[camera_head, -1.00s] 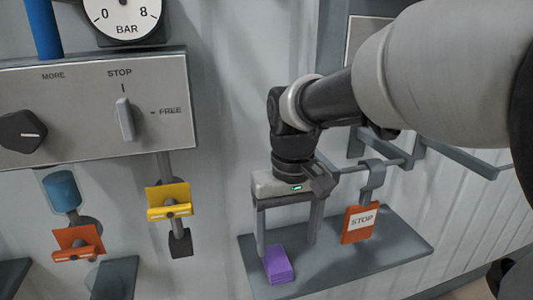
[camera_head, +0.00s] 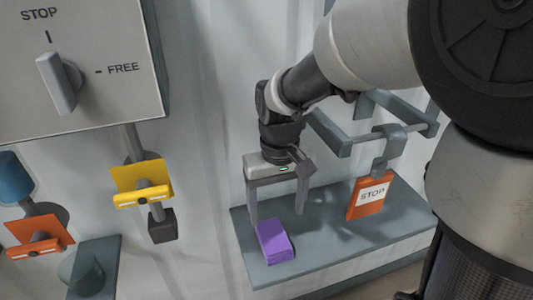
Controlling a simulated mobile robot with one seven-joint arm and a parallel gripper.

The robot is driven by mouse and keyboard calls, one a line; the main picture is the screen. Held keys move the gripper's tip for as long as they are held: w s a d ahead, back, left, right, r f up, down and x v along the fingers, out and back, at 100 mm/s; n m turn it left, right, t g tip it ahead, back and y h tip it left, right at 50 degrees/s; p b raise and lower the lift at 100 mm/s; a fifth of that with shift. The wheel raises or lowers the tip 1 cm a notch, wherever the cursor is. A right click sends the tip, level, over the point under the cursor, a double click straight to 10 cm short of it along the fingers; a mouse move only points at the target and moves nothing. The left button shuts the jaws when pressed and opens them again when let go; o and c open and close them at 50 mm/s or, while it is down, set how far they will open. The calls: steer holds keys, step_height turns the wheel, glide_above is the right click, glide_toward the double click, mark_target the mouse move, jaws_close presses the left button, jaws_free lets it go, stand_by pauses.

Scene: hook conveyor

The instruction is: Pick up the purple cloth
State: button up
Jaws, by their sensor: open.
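The purple cloth (camera_head: 274,242) is a small folded block lying on the left part of a grey shelf (camera_head: 335,250). My gripper (camera_head: 276,217) points down above the shelf with its two fingers spread wide apart. It is open and holds nothing. The left finger comes down close behind the cloth's left end, and the right finger hangs to the right of the cloth. I cannot tell whether the left finger touches the cloth.
An orange STOP tag (camera_head: 369,197) hangs from a hook on a rail right of my gripper. A control panel (camera_head: 95,85) with a knob, a yellow tag holder (camera_head: 143,183) and an orange one (camera_head: 38,235) are on the wall at left. The shelf's middle is clear.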

mark_target(274, 236)
step_height(274, 236, down, 3)
steer(key=f, duration=0.2)
steer(key=f+b, duration=0.1)
steer(key=f, duration=0.1)
steer(key=shift+s+a+f, duration=0.1)
steer(key=shift+s+a, duration=0.05)
steer(key=shift+a, duration=0.15)
steer(key=shift+f, duration=0.5)
steer(key=c, duration=1.1)
step_height(274, 236, up, 10)
steer(key=shift+r+p, duration=0.1)
steer(key=shift+p, duration=0.65)
steer(key=shift+c, duration=0.2)
steer(key=o, duration=0.5)
steer(key=c, duration=0.4)
